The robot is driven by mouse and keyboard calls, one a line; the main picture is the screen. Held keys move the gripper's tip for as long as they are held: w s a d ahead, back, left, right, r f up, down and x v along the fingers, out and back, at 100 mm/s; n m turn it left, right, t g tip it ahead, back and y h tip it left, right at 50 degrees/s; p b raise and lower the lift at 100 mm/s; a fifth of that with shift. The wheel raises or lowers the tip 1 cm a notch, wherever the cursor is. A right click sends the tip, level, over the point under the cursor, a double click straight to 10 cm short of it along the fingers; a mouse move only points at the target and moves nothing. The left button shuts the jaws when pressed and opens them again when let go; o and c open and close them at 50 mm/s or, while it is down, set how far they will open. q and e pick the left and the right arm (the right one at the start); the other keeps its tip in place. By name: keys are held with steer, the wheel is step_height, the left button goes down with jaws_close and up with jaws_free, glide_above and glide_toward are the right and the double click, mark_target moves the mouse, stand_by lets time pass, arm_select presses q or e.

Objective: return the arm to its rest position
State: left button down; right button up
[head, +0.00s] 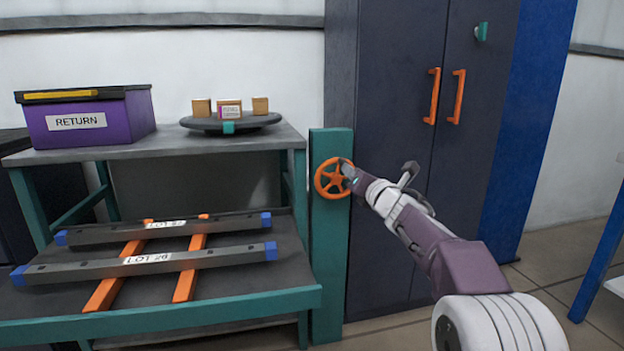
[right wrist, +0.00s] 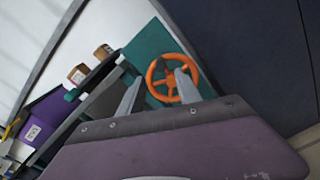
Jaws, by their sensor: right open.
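My right arm reaches in from the lower right in the head view. Its gripper (head: 349,172) is in front of the orange handwheel (head: 328,190) on the teal post (head: 330,250). In the right wrist view the two fingers of the gripper (right wrist: 157,92) are spread apart and empty, with the handwheel (right wrist: 150,72) beyond them. I cannot tell whether a fingertip touches the wheel. My left gripper does not show in either view.
Left of the post stands a bench with a purple RETURN box (head: 85,125), a dark turntable (head: 200,126) with small boxes, and two grey bars (head: 200,258) on orange rails. A dark cabinet (head: 400,200) with orange handles stands behind my arm.

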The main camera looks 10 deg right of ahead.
steer(key=s+a+r+g+y+p, duration=0.1)
steer(key=s+a+r+p, duration=0.1)
steer(key=a+r+p, duration=0.35)
steer(key=s+f+m+g+h+p, duration=0.1)
steer(key=s+f+m+g+p, duration=0.3)
steer(key=s+f+m, duration=0.55)
steer(key=s+f+m+g+h+p, duration=0.1)
steer(key=s+f+m+g+p, duration=0.4)
steer(key=f, duration=0.7)
steer(key=s+a+f+m+g, duration=0.1)
steer(key=s+f+m+g, duration=0.2)
steer(key=s+f+m, duration=0.45)
steer(key=s+a+f+m+g, duration=0.1)
steer(key=s+f+m+g, duration=0.3)
steer(key=s+m, duration=0.7)
step_height(320, 180, up, 38)
steer(key=s+n+p, duration=0.2)
steer(key=p, duration=3.5)
steer(key=shift+r+y, duration=0.2)
steer(key=shift+y, duration=0.1)
